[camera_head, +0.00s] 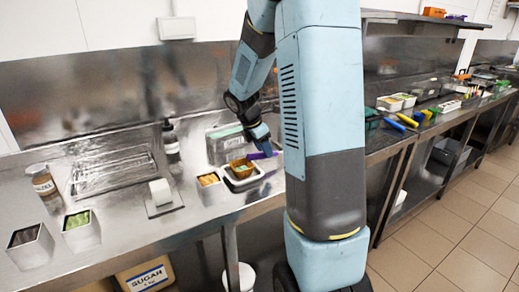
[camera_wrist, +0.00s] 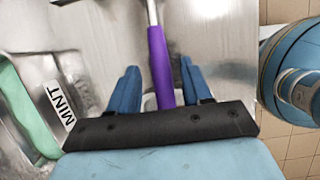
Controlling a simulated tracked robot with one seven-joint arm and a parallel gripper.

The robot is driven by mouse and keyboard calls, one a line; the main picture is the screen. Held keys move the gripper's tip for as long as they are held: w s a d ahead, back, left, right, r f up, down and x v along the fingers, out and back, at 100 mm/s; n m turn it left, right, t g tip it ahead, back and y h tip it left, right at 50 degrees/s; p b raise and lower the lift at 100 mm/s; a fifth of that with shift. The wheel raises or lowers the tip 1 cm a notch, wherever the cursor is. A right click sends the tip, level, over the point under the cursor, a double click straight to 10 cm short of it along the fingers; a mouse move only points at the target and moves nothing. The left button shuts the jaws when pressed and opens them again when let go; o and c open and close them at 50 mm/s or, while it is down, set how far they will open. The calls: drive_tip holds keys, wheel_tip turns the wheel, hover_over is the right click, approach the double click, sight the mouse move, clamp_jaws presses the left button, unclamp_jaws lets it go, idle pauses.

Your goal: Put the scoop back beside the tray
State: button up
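The scoop shows its purple handle (camera_wrist: 160,65) and a metal shaft in the wrist view; its head is cut off at the top. In the head view the purple handle (camera_head: 263,155) lies at the back right of a white tray (camera_head: 257,177) holding a brown tub (camera_head: 240,167). My gripper (camera_head: 264,148) is low over the handle. In the wrist view its blue fingers (camera_wrist: 161,75) stand on either side of the handle with small gaps, so it looks open. Whether the scoop touches the counter is unclear.
A pan labelled MINT (camera_wrist: 60,105) with green contents is left of my gripper. A small wafer-filled box (camera_head: 210,187), a scale (camera_head: 162,196), a dark pump bottle (camera_head: 171,140) and a metal tray (camera_head: 112,170) stand leftward. The front counter between the scale and left boxes is clear.

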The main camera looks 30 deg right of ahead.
drive_tip(key=shift+r, duration=0.55)
drive_tip(key=v, duration=1.2)
drive_tip(key=s+a+r+m+t+y, duration=0.2)
drive_tip(key=s+a+m, duration=0.4)
drive_tip(key=s+m, duration=0.3)
drive_tip(key=s+a+r+m+t+y, duration=0.2)
drive_tip(key=s+a+m, duration=0.4)
drive_tip(key=s, duration=1)
drive_tip(key=r+m+t, duration=0.1)
drive_tip(key=m, duration=0.2)
drive_tip(key=shift+c, duration=0.6)
